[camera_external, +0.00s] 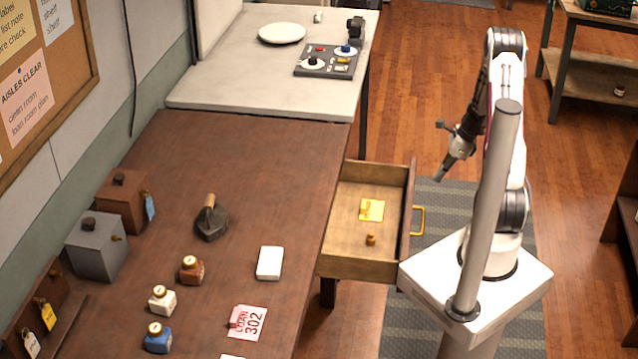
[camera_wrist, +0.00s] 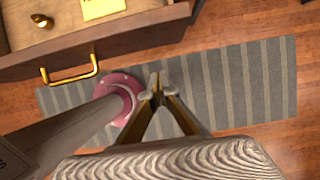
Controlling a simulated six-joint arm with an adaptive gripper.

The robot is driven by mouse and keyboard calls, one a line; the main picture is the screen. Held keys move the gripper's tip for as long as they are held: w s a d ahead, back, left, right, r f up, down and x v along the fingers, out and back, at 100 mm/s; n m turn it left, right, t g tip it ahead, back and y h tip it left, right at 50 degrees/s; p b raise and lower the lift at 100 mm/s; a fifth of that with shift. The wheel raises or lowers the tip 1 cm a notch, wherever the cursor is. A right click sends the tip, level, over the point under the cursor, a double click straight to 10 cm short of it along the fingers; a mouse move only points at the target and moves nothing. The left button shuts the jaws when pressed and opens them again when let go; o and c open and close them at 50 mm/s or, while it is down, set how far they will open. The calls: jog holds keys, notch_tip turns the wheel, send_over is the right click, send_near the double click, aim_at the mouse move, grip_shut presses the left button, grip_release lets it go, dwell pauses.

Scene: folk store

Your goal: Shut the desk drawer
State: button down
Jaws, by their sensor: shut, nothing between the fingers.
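The desk drawer (camera_external: 343,265) is pulled out from the right side of the brown desk (camera_external: 150,235). Its brass handle (camera_external: 418,220) is on the front panel, facing me. The drawer holds a yellow card (camera_external: 371,210) and a small brass piece (camera_external: 371,240). In the wrist view the drawer front (camera_wrist: 100,42) and handle (camera_wrist: 70,72) show at the upper left. My gripper (camera_external: 441,178) is shut and empty, out past the drawer front on its far right side and apart from the handle. Its fingertips (camera_wrist: 155,85) show over the striped mat in the wrist view.
A grey striped mat (camera_external: 455,203) lies on the wooden floor under my gripper. Bottles, boxes, a trowel (camera_external: 211,220) and a white block (camera_external: 269,263) stand on the desk. A pale table (camera_external: 230,85) adjoins its far end. The space in front of the handle looks clear.

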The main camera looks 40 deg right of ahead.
jog(key=w+a+f, duration=0.3)
jog(key=shift+w+a+f, duration=0.2)
jog(key=shift+w+a, duration=0.15)
jog(key=shift+w, duration=0.05)
dwell(0.6)
send_over(346, 188)
dwell(0.7)
jog(key=shift+w+a, duration=0.1)
jog(key=shift+w, duration=0.05)
dwell(0.3)
